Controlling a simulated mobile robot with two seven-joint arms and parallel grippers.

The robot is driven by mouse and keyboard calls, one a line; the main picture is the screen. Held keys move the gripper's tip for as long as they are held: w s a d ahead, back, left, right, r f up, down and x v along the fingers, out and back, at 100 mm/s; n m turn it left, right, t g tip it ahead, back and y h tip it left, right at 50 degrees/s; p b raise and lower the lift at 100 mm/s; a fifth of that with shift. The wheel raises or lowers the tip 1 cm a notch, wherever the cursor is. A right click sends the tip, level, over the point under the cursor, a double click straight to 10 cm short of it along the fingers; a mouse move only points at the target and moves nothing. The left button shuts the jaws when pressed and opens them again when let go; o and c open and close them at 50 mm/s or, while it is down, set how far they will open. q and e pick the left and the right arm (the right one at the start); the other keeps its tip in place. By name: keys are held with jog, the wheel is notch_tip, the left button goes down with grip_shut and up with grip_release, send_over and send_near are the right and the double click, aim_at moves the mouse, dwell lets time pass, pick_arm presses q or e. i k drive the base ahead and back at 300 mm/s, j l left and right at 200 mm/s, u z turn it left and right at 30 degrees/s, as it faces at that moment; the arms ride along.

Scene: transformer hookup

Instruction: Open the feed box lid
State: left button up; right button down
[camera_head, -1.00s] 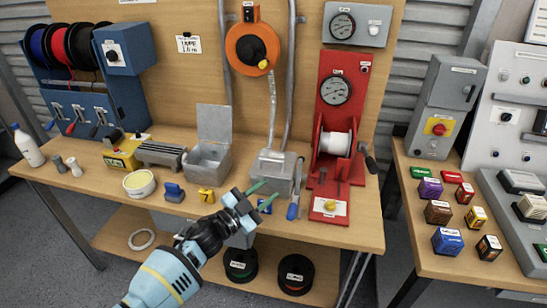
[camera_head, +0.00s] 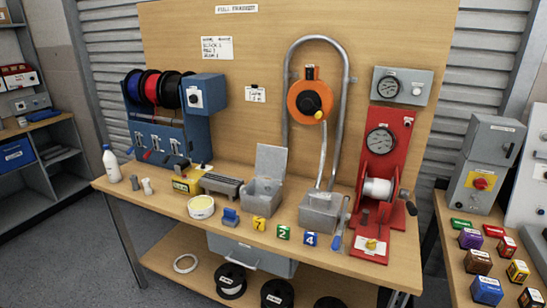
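Neither of my grippers shows in the head view. No legible label tells me which thing is the feed box. A grey two-part box (camera_head: 486,170) stands at the right edge of the bench area, with a red rotary switch on a yellow plate (camera_head: 483,182). Its upper part has a small dark handle at the right and looks shut. On the bench, a grey metal box (camera_head: 262,194) has its lid (camera_head: 270,163) standing upright. Another grey box (camera_head: 319,212) stands to its right, below a hanging tube, and its top looks closed.
The wooden bench (camera_head: 330,249) also holds a red winder (camera_head: 381,185), a blue spool rack (camera_head: 170,130), a white bottle (camera_head: 111,163) and numbered blocks (camera_head: 283,232). A right-hand table carries several coloured boxes (camera_head: 487,289). Shelves (camera_head: 30,160) stand at the far left.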

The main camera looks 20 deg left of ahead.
aim_at(271, 162)
jog(key=i+j, duration=0.1)
jog(key=j, duration=0.25)
jog(key=i+j, duration=0.1)
jog(key=j, duration=0.3)
jog(key=i+j, duration=0.1)
jog(key=j, duration=0.25)
jog(key=i+j, duration=0.1)
jog(key=j, duration=0.25)
jog(key=i+j, duration=0.1)
jog(key=j, duration=0.3)
jog(key=z, duration=1.15)
